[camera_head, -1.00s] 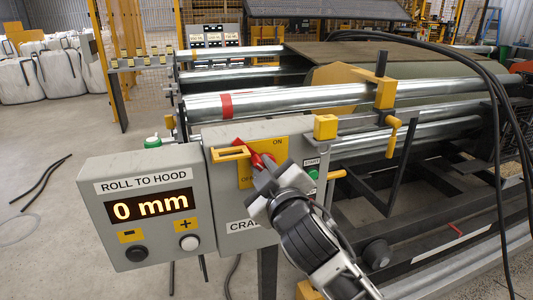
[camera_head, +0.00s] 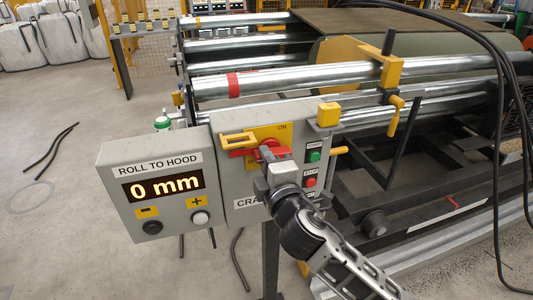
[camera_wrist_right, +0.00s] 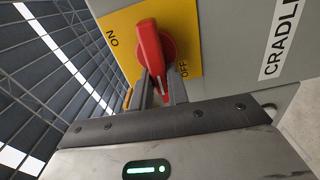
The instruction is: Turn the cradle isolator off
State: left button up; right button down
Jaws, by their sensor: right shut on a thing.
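The cradle isolator is a red rotary handle (camera_head: 243,149) on a yellow plate (camera_head: 264,131) on the front of a grey box (camera_head: 245,190). My left gripper is out of view.
A yellow bracket (camera_head: 237,139) sits just above the handle. Green (camera_head: 314,155) and red (camera_head: 310,181) buttons are close on the right. A display box reading 0 mm (camera_head: 150,185) stands left. Steel rollers (camera_head: 300,78) lie behind; open floor is at left.

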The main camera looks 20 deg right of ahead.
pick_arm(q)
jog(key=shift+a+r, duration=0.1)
pick_arm(e)
jog(key=shift+f+n, duration=0.1)
jog(key=shift+n, duration=0.3)
jog(key=c, duration=1.4)
grip_release()
jog(key=shift+o, duration=0.2)
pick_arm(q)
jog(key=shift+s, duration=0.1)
